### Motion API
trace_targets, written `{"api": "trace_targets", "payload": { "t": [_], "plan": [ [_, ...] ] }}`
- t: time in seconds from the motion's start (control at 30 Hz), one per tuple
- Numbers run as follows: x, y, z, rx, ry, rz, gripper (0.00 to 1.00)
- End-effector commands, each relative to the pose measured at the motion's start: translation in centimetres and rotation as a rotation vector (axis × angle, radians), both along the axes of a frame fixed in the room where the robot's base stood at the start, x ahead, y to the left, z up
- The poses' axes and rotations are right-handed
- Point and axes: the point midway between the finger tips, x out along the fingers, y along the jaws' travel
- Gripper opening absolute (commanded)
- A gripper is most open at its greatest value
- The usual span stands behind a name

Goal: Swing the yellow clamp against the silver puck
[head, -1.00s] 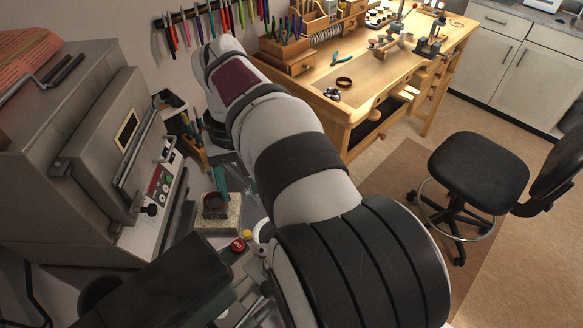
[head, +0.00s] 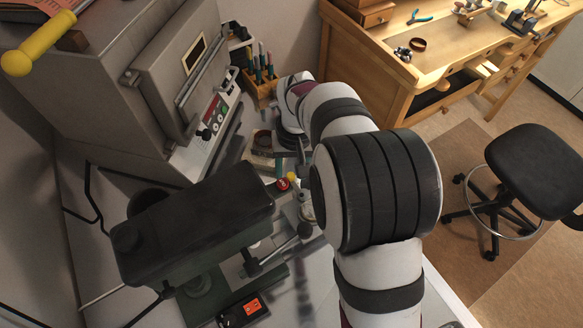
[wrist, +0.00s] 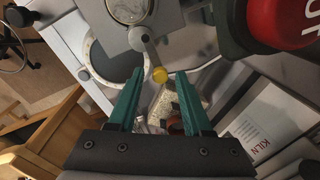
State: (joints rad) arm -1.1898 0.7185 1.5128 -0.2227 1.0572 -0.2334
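In the wrist view the clamp is a grey lever with a round yellow tip (wrist: 158,75); its yellow tip also shows in the head view (head: 291,177). The silver puck (wrist: 128,9) is a round metal disc at the top of the wrist view. The lever's other end lies at the puck's lower edge; I cannot tell whether they touch. My gripper (wrist: 161,73) has two green fingers spread apart with nothing held. In the wrist view the yellow tip appears between the fingertips, but its depth is unclear. In the head view my arm partly hides this area.
A red button (wrist: 285,22) is close on the right in the wrist view. A block (head: 259,152) lies beyond the clamp. A dark machine head (head: 200,220) stands at near left, and a grey kiln (head: 150,90) behind it. A workbench (head: 440,60) and stool (head: 535,165) stand to the right.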

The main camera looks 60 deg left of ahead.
Motion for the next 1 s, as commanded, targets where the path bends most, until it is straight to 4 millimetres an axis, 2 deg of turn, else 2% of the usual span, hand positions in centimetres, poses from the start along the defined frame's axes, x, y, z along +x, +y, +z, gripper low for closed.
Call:
{"api": "trace_targets", "payload": {
  "t": [0.03, 0.2, 0.27, 0.67, 1.0],
  "plan": [
    [0.0, 0.0, 0.0, 0.0, 0.0, 0.0, 0.38],
    [0.0, 0.0, 0.0, 0.0, 0.0, 0.0, 0.08],
    [0.0, 0.0, 0.0, 0.0, 0.0, 0.0, 0.0],
    [0.1, 0.0, 0.1, 0.0, 0.0, -0.027, 0.0],
    [1.1, -0.2, 0.0, -0.004, 0.001, -0.241, 0.0]
  ]
}}
